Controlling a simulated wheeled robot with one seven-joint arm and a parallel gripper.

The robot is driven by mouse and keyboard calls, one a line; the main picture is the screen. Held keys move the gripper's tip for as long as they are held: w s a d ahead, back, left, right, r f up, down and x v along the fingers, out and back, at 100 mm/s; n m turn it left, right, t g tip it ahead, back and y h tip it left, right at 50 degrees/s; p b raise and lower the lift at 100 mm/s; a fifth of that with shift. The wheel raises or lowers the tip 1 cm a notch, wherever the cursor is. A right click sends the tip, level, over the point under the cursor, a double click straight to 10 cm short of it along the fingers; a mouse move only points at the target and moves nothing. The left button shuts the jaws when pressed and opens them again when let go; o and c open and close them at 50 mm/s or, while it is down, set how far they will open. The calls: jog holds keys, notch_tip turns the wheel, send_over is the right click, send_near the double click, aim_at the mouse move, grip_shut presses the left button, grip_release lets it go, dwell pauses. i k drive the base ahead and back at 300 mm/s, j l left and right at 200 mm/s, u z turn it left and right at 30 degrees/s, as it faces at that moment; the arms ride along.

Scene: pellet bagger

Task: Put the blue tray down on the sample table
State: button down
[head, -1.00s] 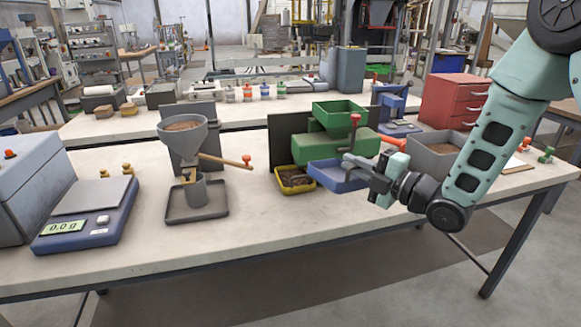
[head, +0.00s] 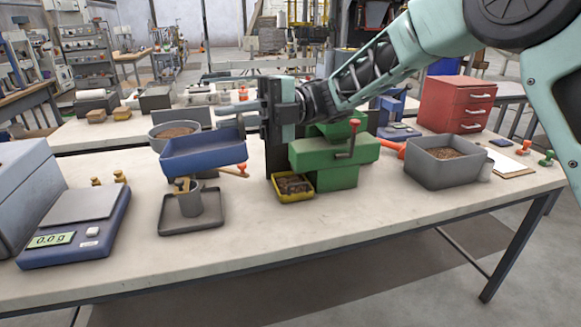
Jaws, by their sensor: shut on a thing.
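The blue tray (head: 203,157) is in the air in the head view, in front of the grey hopper funnel (head: 174,131) and above the grey drip tray (head: 190,219). It is roughly level. My gripper (head: 243,112) is at the tray's right end, shut on it; the fingertips are partly hidden and the tray's inside is hard to make out. The sample table (head: 300,228) is the long pale bench top below, with the tray held clear of it.
A blue scale (head: 85,235) reading 0.0 g stands at left. A green machine (head: 328,158) with a yellow tray (head: 293,193) stands mid-table. A grey bin (head: 447,171) and red drawers (head: 455,104) are at right. The table's front strip is clear.

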aim_at(242, 194)
jog(key=i, duration=1.4)
